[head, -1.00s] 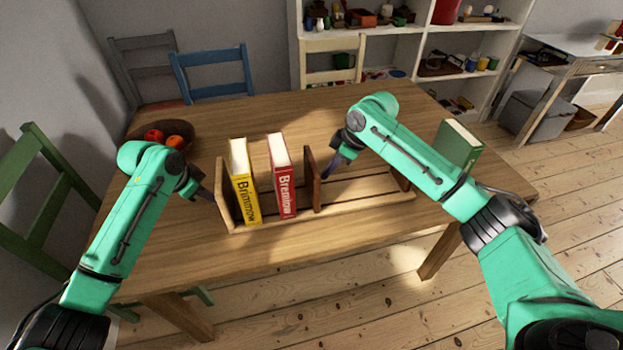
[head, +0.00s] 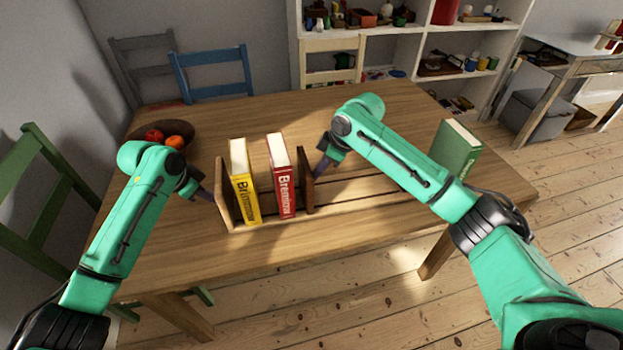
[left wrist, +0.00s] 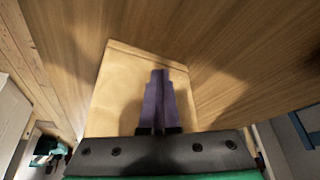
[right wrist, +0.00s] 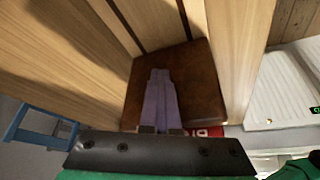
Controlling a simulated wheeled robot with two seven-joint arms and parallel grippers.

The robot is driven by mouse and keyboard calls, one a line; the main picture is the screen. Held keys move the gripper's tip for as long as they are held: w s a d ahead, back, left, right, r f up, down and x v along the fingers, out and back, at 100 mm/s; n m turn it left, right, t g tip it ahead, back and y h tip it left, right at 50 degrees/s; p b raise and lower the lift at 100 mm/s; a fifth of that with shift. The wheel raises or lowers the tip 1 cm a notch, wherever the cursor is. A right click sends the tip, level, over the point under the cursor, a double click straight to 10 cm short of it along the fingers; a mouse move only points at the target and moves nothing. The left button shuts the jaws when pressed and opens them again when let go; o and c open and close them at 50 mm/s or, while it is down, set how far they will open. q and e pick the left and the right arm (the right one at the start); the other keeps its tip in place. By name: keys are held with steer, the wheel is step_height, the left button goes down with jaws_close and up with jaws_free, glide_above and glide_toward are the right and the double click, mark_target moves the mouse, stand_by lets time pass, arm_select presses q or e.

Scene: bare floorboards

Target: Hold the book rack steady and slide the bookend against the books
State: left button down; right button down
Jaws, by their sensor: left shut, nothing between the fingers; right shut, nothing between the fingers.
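The book rack (head: 345,207) is a wooden tray on the table with an upright left end panel (head: 224,196). A yellow book (head: 247,199) and a red book (head: 285,190) stand in it with a gap between them. The brown bookend (head: 307,182) stands just right of the red book; I cannot tell whether they touch. My left gripper (head: 206,194) is shut and empty, its tips at the outer face of the left end panel (left wrist: 110,95). My right gripper (head: 319,170) is shut and empty, its tips against or very near the bookend's right face (right wrist: 195,80).
A green book (head: 456,150) stands at the table's right side beyond my right arm. A bowl of fruit (head: 186,128) sits at the back left of the wooden table (head: 270,265). Chairs stand along the back and left, with shelves behind.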

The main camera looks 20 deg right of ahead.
steer(key=shift+a+r, duration=0.1)
steer(key=shift+a, duration=1)
steer(key=shift+w+a, duration=0.1)
steer(key=shift+a, duration=2.2)
steer(key=shift+w+a, duration=0.1)
steer(key=shift+a, duration=1.9)
stand_by(0.3)
steer(key=shift+a, duration=0.35)
